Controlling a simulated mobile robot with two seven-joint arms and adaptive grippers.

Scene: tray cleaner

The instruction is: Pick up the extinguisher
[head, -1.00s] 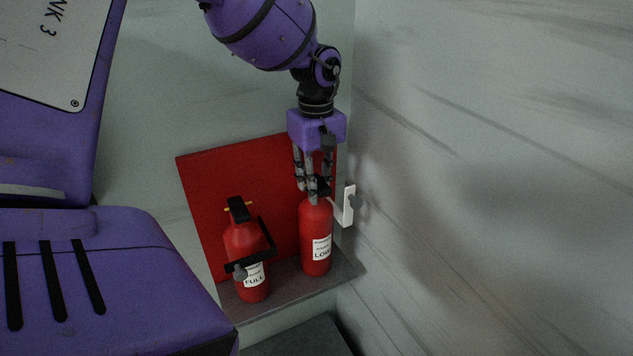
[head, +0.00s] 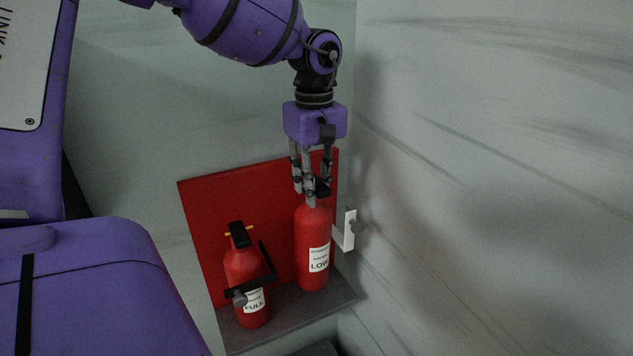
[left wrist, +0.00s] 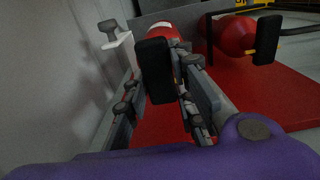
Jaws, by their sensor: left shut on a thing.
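Two red extinguishers are at the red backboard. The one labelled LOW (head: 312,235) is upright at the right, under my left gripper (head: 313,190). My left gripper points down and is shut on the top of the LOW extinguisher, around its black handle. The bottom of the LOW extinguisher appears slightly above the shelf. The extinguisher labelled FULL (head: 243,268) stands to the left on the shelf, apart from the gripper. In the left wrist view the fingers (left wrist: 188,95) surround the LOW extinguisher's top, and its red body (left wrist: 165,30) shows beyond. My right gripper is not in view.
The grey shelf (head: 340,297) is narrow. The red backboard (head: 205,205) stands behind it. A white bracket (head: 346,232) is close to the right of the LOW extinguisher. A pale wall (head: 490,200) closes off the right side.

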